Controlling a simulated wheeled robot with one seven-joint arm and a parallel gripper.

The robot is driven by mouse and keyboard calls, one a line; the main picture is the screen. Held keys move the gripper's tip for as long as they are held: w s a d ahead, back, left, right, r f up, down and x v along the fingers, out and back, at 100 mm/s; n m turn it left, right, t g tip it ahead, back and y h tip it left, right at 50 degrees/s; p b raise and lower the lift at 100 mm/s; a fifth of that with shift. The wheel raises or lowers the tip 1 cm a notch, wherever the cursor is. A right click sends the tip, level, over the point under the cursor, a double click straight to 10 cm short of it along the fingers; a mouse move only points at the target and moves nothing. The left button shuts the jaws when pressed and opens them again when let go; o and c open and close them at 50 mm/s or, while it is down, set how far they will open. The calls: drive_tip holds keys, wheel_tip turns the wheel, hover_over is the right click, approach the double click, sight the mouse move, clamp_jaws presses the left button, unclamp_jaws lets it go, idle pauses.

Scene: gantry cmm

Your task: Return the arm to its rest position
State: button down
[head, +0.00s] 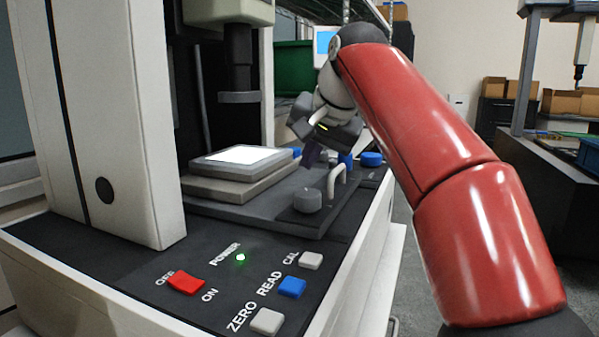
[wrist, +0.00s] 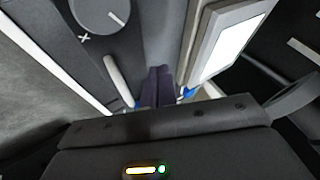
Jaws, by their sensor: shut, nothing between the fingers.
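My red arm reaches in from the right in the head view. My gripper (head: 312,157) is over the machine's dark deck, behind the grey knob (head: 307,200) and the white handle (head: 337,180). In the wrist view the two dark fingers of my gripper (wrist: 156,88) lie together, shut with nothing between them. The white handle (wrist: 120,80) and the knob (wrist: 100,14) show to their left there. The stage with its bright white plate (wrist: 228,48) is to their right.
The front panel has a red power switch (head: 186,283), a lit green lamp (head: 240,257), a blue READ button (head: 291,287) and two pale buttons. A white column (head: 100,120) stands left. A dark probe head (head: 238,70) hangs above the stage. A bench (head: 560,170) with boxes stands right.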

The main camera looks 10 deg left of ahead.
drive_tip(key=s+d+f+h, duration=0.1)
drive_tip(key=s+d+f, duration=0.35)
drive_tip(key=d, duration=0.35)
drive_tip(key=s+d+f+h, duration=0.25)
drive_tip(key=s+d, duration=0.35)
drive_tip(key=d, duration=0.3)
drive_tip(key=s+d+f, duration=0.3)
drive_tip(key=s+f, duration=0.2)
drive_tip(key=f, duration=0.2)
drive_tip(key=s+d+f+h, duration=0.1)
drive_tip(key=s+d+f, duration=0.2)
drive_tip(key=s+f, duration=0.2)
drive_tip(key=s+d+f+n, duration=0.1)
drive_tip(key=s+d+f, duration=0.2)
drive_tip(key=f, duration=0.7)
drive_tip(key=shift+s+d+f, duration=0.3)
drive_tip(key=shift+s+f, duration=0.05)
drive_tip(key=shift+s, duration=0.7)
